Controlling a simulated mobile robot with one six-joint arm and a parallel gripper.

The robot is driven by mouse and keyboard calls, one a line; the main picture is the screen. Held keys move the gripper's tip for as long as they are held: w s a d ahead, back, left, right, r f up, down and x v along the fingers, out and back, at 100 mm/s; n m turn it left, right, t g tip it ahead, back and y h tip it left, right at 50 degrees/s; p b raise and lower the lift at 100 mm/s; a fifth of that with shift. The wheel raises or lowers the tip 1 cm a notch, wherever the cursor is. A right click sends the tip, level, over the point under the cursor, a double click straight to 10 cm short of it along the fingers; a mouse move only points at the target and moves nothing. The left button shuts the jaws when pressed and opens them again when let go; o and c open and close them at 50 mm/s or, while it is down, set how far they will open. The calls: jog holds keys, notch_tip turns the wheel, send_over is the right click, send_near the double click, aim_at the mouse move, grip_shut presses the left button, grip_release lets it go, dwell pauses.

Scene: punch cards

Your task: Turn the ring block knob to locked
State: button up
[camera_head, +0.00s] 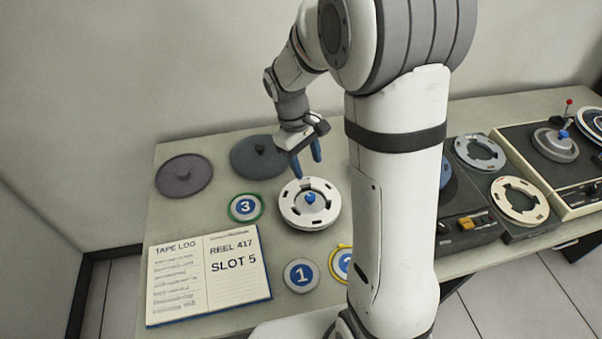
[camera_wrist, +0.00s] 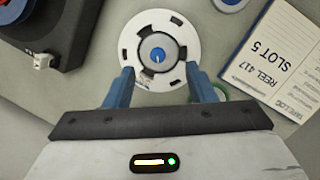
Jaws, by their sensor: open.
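A round white ring block (camera_head: 293,213) with dark slots lies on the table, with a blue knob (camera_head: 310,198) at its centre. In the wrist view the ring block (camera_wrist: 130,40) is ahead of the jaws, and the blue knob (camera_wrist: 158,54) sits on a grey hub with a small pale mark at its lower edge. My gripper (camera_head: 306,162) is open and empty, behind and above the ring block. In the wrist view my gripper's fingers (camera_wrist: 160,72) appear on either side of the lower ring, apart from the knob. No locked label is readable.
An open tape log (camera_head: 208,276) lies at front left. Discs marked 3 (camera_head: 245,207) and 1 (camera_head: 301,275) lie near the ring block. Two dark discs (camera_head: 184,175) (camera_head: 259,156) lie at the back left. Tape machines (camera_head: 480,190) (camera_head: 550,160) stand at right. My arm hides part of the table.

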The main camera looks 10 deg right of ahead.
aim_at(310, 196)
jog(key=shift+w+d+f+n+g+h+p, duration=0.15)
jog(key=shift+w+f+n+g+p, duration=0.2)
jog(key=shift+f, duration=2.05)
jog(key=shift+w+d+f+n+g+h+p, duration=0.1)
jog(key=shift+w+d+f+n+h+p, duration=0.25)
jog(key=shift+f, duration=2.1)
jog(key=shift+w+f+n+g+p, duration=0.2)
jog(key=shift+f+n, duration=0.3)
jog(key=shift+f, duration=1.9)
jog(key=shift+c, duration=0.4)
